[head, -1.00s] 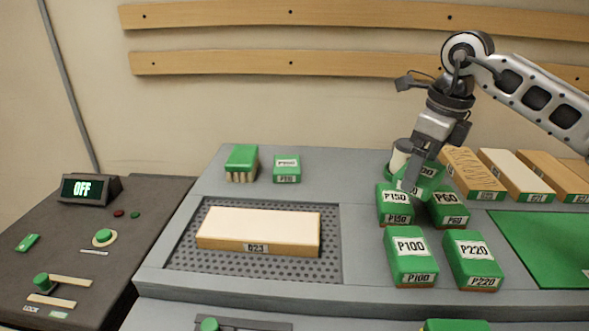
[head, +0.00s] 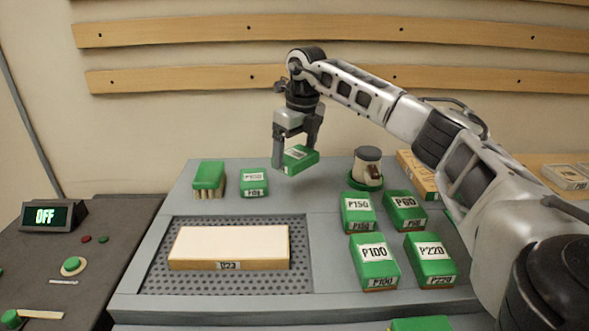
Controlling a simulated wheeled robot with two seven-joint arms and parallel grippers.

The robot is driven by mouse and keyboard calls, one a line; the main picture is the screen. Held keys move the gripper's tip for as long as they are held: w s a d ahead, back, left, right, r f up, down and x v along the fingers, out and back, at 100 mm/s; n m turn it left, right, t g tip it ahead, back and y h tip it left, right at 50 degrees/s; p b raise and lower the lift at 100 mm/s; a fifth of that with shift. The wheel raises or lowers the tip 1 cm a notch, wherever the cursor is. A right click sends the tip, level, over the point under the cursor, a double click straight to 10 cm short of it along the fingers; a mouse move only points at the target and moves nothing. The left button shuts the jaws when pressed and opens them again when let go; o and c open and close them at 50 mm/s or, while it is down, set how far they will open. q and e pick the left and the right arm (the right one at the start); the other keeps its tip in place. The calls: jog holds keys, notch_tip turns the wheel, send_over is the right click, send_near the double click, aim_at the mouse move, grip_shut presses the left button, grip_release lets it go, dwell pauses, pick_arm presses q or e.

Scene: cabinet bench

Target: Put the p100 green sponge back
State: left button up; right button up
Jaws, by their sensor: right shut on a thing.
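My right gripper (head: 296,153) is shut on a green sponge block (head: 302,160) with a white label too small to read. It holds the block above the grey bench, right of the small green block (head: 254,182) at the back. A green block labelled P100 (head: 374,262) sits in the front row on the right, beside the P220 block (head: 431,260). Behind them stand the P150 block (head: 358,213) and the P60 block (head: 405,211). My left gripper is not in view.
A wooden block labelled 023 (head: 228,247) lies on the perforated panel (head: 300,275). A green-topped brush (head: 208,179) stands at the back left. A console display (head: 52,215) reads OFF.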

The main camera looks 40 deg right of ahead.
aim_at(298, 147)
jog(key=w+d+f, duration=0.1)
jog(key=w+f, duration=0.1)
jog(key=f, duration=0.1)
jog(key=w+d+f, duration=0.1)
jog(key=f, duration=0.1)
jog(key=shift+d+f, duration=0.25)
jog(key=shift+d, duration=0.1)
jog(key=shift+f, duration=1.35)
jog(key=o, duration=0.7)
jog(key=shift+f, duration=0.15)
jog(key=r, duration=0.4)
jog(key=s+r, duration=0.1)
jog(key=r, duration=0.7)
jog(key=shift+s+r, duration=0.1)
jog(key=shift+s, duration=0.25)
